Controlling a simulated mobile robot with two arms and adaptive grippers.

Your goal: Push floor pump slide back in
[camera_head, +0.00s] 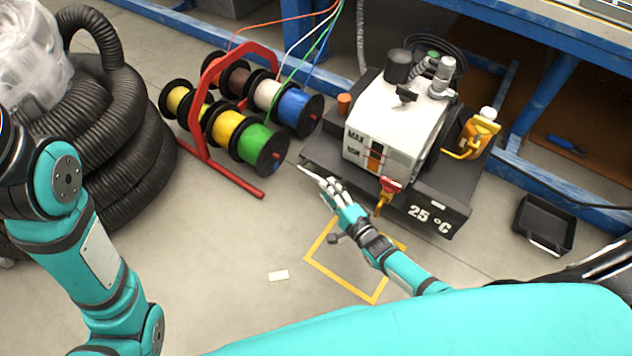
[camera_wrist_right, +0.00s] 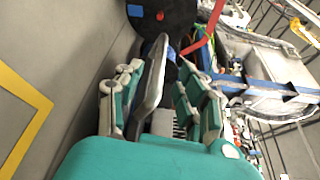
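The floor pump (camera_head: 400,125) is a white and grey unit with MAX and MIN marks, standing on a dark base (camera_head: 437,212) marked 25 °C. A dark flat part (camera_head: 325,158) sticks out at its left front; I cannot tell if this is the slide. A red and yellow handle (camera_head: 388,188) is at the front. My right gripper (camera_head: 312,174) is low over the floor by the left front edge of the base. Contact is unclear. My left arm shows, but its gripper is out of view.
A red rack with cable spools (camera_head: 228,128) stands left of the pump. A black coiled hose (camera_head: 125,130) is at the far left. A black tray (camera_head: 543,225) lies at right. A blue bench frame (camera_head: 548,95) runs behind. Floor with yellow marking (camera_head: 338,280) is open in front.

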